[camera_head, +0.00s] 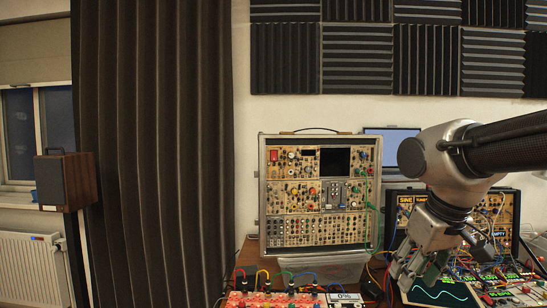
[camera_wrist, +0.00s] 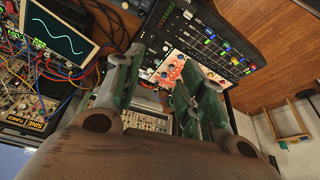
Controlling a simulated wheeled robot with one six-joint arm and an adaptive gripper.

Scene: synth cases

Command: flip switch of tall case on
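The tall case (camera_head: 318,243) stands upright on the table against the wall in the head view, its panel full of knobs and jacks. A small red switch (camera_head: 273,156) sits at its upper left corner; I cannot tell which way it is set. My gripper (camera_head: 403,278) points down, to the right of and below the tall case, well apart from the switch. In the wrist view my gripper's (camera_wrist: 158,72) fingers are spread with a gap and nothing held between them. The switch cannot be made out in the wrist view.
A lower case (camera_head: 508,215) with cables and a waveform screen (camera_head: 440,291) lie at the right near my arm. A red panel (camera_head: 285,299) with coloured cables is in front. A black mixer (camera_wrist: 205,40) shows in the wrist view. Green cables hang at the tall case's right side.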

